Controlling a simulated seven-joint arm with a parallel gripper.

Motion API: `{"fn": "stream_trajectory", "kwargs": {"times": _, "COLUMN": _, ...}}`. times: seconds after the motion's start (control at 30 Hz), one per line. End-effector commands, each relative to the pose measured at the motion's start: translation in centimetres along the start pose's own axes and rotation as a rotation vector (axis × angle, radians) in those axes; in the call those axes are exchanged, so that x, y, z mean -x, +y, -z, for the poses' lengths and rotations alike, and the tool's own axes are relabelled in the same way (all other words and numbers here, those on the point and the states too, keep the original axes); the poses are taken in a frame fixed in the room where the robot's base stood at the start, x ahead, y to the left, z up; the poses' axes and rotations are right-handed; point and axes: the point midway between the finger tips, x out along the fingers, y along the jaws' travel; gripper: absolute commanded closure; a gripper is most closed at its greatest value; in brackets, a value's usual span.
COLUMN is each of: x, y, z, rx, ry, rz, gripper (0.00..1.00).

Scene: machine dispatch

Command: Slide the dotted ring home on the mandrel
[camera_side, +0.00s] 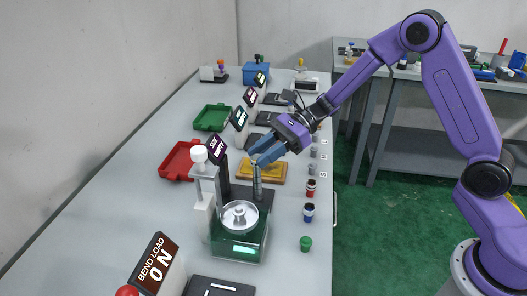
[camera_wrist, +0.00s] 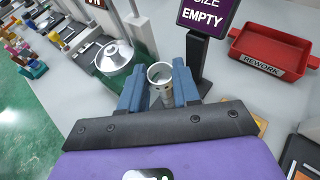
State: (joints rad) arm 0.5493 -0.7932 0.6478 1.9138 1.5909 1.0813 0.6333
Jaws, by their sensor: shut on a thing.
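My gripper (camera_side: 257,160) points down and is shut on a small pale ring (camera_wrist: 160,73), whose open round top shows between the blue fingers in the wrist view. A slim grey upright post (camera_side: 257,183), which looks like the mandrel, stands on a dark base directly below the fingertips in the side view. The ring is at or just above the post's top; I cannot tell whether it is around it. A sign (camera_side: 216,150) beside the post reads "SIZE EMPTY"; it also shows in the wrist view (camera_wrist: 208,14).
A green machine with a silver dish (camera_side: 240,214) and a white column stands close in front of the post. A yellow tray (camera_side: 272,171) lies behind it, and a red "REWORK" tray (camera_side: 181,160) to the left. Small red, blue and green pieces (camera_side: 308,212) line the right table edge.

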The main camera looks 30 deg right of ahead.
Motion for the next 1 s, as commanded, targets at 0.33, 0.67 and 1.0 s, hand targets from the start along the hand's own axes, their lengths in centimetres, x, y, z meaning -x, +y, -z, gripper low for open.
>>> {"fn": "stream_trajectory", "kwargs": {"times": 0.33, "x": -0.3, "y": 0.0, "z": 0.7, "rx": -0.001, "ry": 0.000, "rz": 0.000, "gripper": 1.00}}
{"fn": "stream_trajectory", "kwargs": {"times": 0.67, "x": -0.6, "y": 0.0, "z": 1.4, "rx": -0.001, "ry": 0.000, "rz": 0.000, "gripper": 1.00}}
{"fn": "stream_trajectory", "kwargs": {"times": 1.0, "x": -0.9, "y": 0.0, "z": 2.0, "rx": 0.000, "ry": 0.000, "rz": 0.000, "gripper": 1.00}}
